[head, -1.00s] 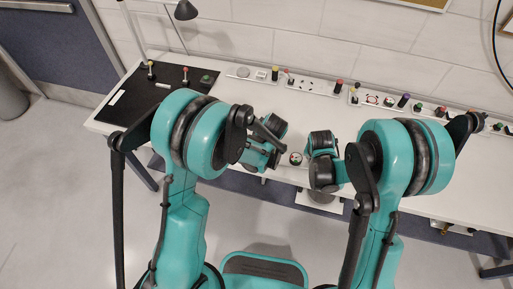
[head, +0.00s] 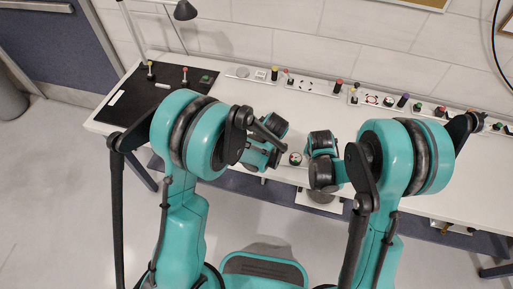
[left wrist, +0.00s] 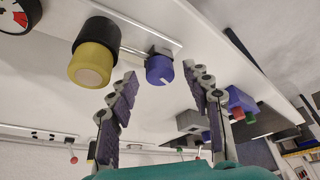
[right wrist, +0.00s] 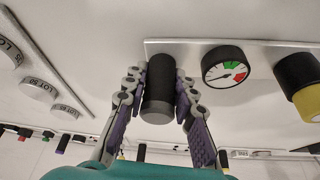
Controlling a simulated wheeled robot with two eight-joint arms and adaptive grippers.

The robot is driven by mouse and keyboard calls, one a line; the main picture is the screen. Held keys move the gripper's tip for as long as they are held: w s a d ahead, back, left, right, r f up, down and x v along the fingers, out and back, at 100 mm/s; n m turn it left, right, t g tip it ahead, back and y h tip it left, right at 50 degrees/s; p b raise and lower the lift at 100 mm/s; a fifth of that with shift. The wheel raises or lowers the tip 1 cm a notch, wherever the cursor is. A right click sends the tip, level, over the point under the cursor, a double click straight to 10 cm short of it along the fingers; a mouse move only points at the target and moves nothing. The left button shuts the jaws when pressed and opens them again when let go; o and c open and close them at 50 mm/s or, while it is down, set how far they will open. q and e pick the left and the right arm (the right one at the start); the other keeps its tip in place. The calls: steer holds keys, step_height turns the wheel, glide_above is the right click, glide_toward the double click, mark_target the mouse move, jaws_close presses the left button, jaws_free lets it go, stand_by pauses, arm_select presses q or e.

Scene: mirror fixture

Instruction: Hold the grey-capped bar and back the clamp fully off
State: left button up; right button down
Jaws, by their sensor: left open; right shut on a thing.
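The grey-capped bar (right wrist: 157,92), a black cylinder with a grey end, stands out from a light plate in the right wrist view. My right gripper (right wrist: 160,84) is shut on it, one finger on each side. In the left wrist view, a blue knob (left wrist: 160,69) with a white mark sits at the end of a plate; I cannot tell for sure that it is the clamp. My left gripper (left wrist: 160,82) is open, its fingers on either side of the knob and apart from it. In the head view my arms hide the bar and knob.
A black, yellow-capped cylinder (left wrist: 93,58) stands close to the left finger. A round gauge (right wrist: 224,67) sits right of the held bar. Lettered plates (right wrist: 38,88) lie to its left. A dark mat (head: 135,101) and rows of controls occupy the white bench (head: 400,146).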

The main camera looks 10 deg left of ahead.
arm_select(q)
steer(key=v, duration=1.1)
steer(key=shift+r, duration=0.3)
